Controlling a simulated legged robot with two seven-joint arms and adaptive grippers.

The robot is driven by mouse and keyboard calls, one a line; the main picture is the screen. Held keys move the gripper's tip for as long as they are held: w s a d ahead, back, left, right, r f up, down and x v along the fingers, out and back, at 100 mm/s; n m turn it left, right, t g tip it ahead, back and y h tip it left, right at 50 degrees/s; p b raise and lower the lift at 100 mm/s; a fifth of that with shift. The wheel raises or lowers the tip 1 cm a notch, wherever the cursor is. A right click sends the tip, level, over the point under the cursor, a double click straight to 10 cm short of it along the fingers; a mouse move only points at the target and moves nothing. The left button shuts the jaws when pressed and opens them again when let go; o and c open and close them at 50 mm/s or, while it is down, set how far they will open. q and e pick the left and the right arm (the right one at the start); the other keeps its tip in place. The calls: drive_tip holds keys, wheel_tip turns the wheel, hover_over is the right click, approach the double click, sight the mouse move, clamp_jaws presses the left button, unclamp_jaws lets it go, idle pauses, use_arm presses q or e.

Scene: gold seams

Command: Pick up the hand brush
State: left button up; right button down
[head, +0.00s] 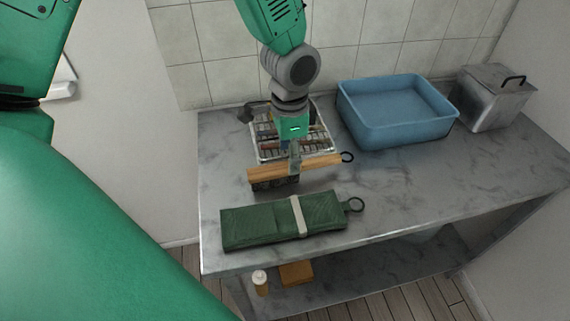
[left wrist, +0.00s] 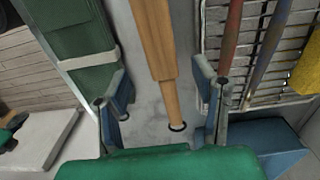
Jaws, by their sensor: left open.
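The hand brush (head: 262,175) lies on the grey marbled worktop, with a wooden body, dark bristles below at its left and a black ring at the right end of its handle. My left gripper (head: 294,162) is over the handle, partly covering it. In the left wrist view the brush (left wrist: 153,35) runs down between the two spread fingers of my left gripper (left wrist: 162,85), with a gap on each side. The gripper is open and holds nothing. My right gripper is not in view.
A wire tray (head: 262,154) of tools stands behind the brush. A green tool roll (head: 265,222) with a pale strap lies in front. A blue basin (head: 405,132) and a metal box (head: 490,100) stand to the right. The worktop's right front is clear.

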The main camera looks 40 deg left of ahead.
sight(302, 170)
use_arm(q)
drive_tip(key=f, duration=0.5)
drive_tip(key=shift+w+d+b, duration=0.3)
drive_tip(key=shift+w, duration=0.05)
drive_tip(key=shift+d, duration=0.25)
drive_tip(key=shift+s+a+f, duration=0.1)
drive_tip(key=shift+a, duration=0.6)
clamp_jaws()
